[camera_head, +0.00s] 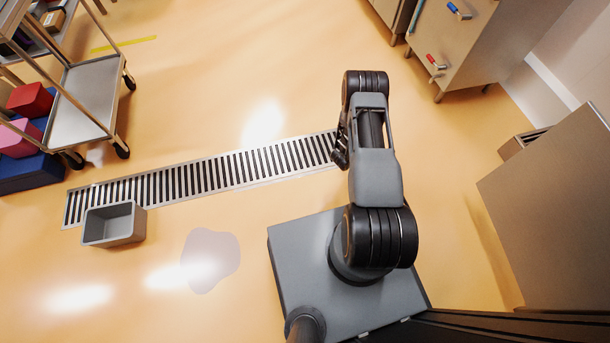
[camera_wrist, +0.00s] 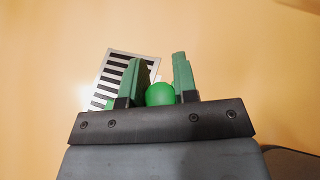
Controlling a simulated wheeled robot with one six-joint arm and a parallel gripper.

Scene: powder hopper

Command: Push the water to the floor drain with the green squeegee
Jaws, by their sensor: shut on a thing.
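The water is a greyish puddle (camera_head: 210,262) on the orange floor, left of my base and apart from the drain. The floor drain (camera_head: 215,173) is a long slotted metal grate running from the left to my arm; part of it also shows in the wrist view (camera_wrist: 115,72). My gripper (camera_wrist: 159,62) is shut on the green squeegee (camera_wrist: 160,94), whose rounded handle end shows between the fingers. The rest of the squeegee is mostly hidden. In the head view my arm hides most of the gripper, near the grate's right end.
A grey open bin (camera_head: 113,238) stands at the front edge of the grate's left end. A metal trolley (camera_head: 80,105) and red and blue boxes (camera_head: 30,173) are at left. Cabinets (camera_head: 475,40) stand at upper right, a grey unit (camera_head: 545,215) at right. Floor between puddle and grate looks clear.

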